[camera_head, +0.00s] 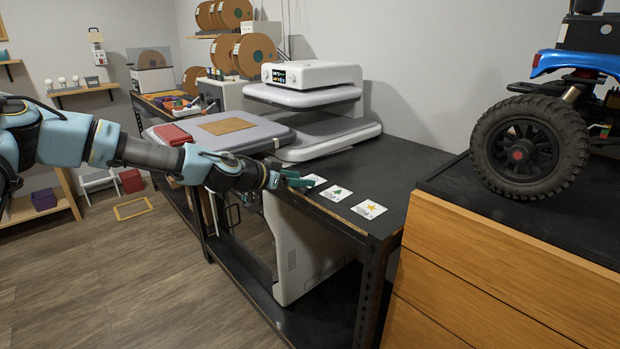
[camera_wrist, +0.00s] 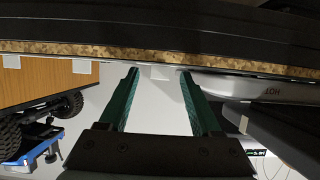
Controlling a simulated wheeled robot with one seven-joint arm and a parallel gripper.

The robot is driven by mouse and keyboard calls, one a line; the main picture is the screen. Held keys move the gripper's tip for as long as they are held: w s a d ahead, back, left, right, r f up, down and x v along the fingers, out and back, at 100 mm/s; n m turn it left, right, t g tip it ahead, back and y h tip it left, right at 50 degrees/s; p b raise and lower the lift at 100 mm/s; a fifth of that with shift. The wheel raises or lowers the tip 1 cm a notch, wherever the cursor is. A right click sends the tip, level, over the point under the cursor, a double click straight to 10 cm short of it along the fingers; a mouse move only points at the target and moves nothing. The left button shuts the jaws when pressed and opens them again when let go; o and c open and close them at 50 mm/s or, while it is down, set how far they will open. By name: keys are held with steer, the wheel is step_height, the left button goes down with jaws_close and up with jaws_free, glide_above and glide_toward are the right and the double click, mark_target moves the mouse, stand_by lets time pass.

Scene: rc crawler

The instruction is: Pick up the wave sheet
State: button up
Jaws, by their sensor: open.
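Three small white sheets lie in a row along the front edge of the black bench. One bears a green tree (camera_head: 336,193), one a yellow star (camera_head: 369,209). The third sheet (camera_head: 315,180) is partly covered by my gripper (camera_head: 299,181), and its print cannot be made out; by elimination it may be the wave sheet. In the wrist view, a blank white sheet part (camera_wrist: 160,74) shows at the bench edge between the tips of my open gripper (camera_wrist: 159,70). I cannot tell whether the fingers touch it. No wave print is visible.
A white heat press (camera_head: 315,75) stands behind the sheets on the black bench (camera_head: 405,165). A wooden drawer cabinet (camera_head: 490,275) with a blue crawler (camera_head: 530,140) on top stands at the right. Open floor (camera_head: 120,270) lies at the left.

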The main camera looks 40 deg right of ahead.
jaws_close()
stand_by(0.5)
